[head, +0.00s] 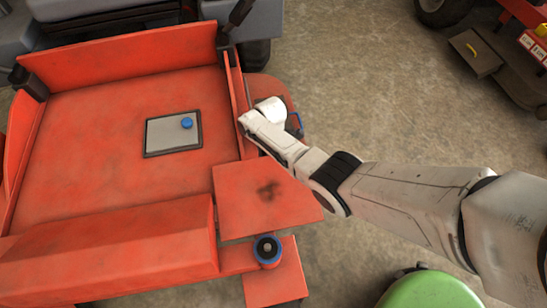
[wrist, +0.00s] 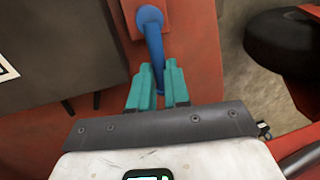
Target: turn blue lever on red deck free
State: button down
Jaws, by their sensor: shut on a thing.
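The blue lever (wrist: 154,45) shows in the wrist view, running down from a round blue hub on a red plate to between my teal fingers. My gripper (wrist: 159,86) is shut on the lever's lower end. In the head view, the red deck (head: 80,130) lies at left, and my white gripper housing (head: 268,112) is at its right side.
A grey plate (head: 162,137) with a blue knob (head: 187,123) lies on the deck. A blue-ringed round fitting (head: 267,249) sits near the front. A green rounded object (head: 430,290) stands at lower right. Another red machine (head: 525,25) is at upper right. Concrete floor lies between.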

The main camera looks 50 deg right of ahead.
jog(key=c, duration=1.1)
grip_release()
notch_tip(320, 180, up, 10)
jog(key=w+d+p, duration=0.1)
jog(key=p, duration=0.4)
jog(key=shift+w+r, duration=0.25)
jog(key=shift+w, duration=0.1)
